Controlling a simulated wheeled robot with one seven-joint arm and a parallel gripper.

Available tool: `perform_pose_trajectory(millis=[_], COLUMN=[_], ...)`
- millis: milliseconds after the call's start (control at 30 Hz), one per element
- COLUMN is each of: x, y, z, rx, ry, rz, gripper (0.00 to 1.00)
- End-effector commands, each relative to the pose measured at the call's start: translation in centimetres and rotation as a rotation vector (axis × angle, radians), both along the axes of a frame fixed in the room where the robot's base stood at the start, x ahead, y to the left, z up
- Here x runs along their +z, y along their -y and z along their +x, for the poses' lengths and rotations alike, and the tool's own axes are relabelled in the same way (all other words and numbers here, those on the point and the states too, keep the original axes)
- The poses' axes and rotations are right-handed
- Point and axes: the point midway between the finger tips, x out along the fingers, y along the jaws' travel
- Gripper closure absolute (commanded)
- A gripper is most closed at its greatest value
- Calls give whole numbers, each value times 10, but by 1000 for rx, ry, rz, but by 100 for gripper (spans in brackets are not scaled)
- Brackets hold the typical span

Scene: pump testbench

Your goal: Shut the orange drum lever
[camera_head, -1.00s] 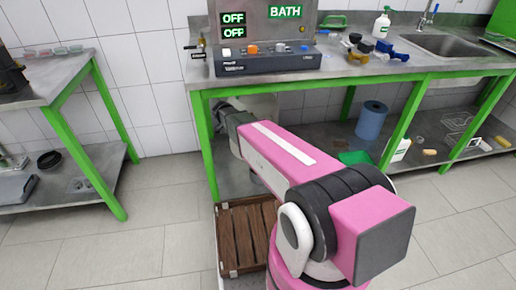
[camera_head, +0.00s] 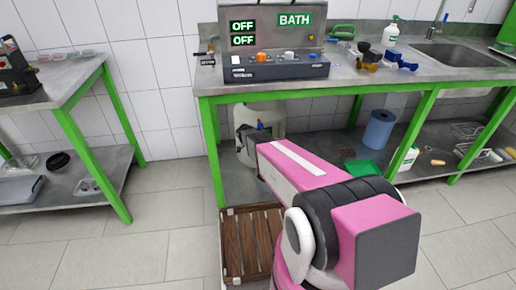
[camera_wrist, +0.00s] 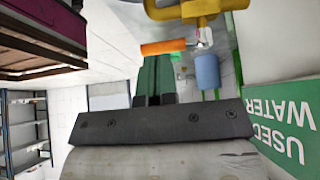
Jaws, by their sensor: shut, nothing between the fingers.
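The orange drum lever (camera_wrist: 163,47) shows in the wrist view as a bar lying crosswise just past my fingertips. Its right end meets a small metal fitting beside a yellow tap body (camera_wrist: 185,10). My gripper (camera_wrist: 154,62) is shut and empty, its green fingers together, with the tips close below the lever; I cannot tell whether they touch. The pale drum (camera_head: 270,113) stands under the bench in the head view, partly hidden by my arm. Its green USED WATER label (camera_wrist: 290,118) is at the right in the wrist view. The lever cannot be made out in the head view.
The bench (camera_head: 400,84) with green legs stands over the drum. A wooden slatted crate (camera_head: 250,243) is on the floor in front. A blue roll (camera_head: 378,129) and a green tray (camera_head: 362,167) are on the lower shelf at right. Floor at left is open.

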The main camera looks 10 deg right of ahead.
Motion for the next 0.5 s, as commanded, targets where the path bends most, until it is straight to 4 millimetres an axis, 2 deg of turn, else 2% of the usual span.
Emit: perform_pose_trajectory(millis=[200,500], x=[-13,-15], y=[9,10], z=[1,0], rx=[1,1], ry=[1,1], rz=[0,0], gripper=[100,100])
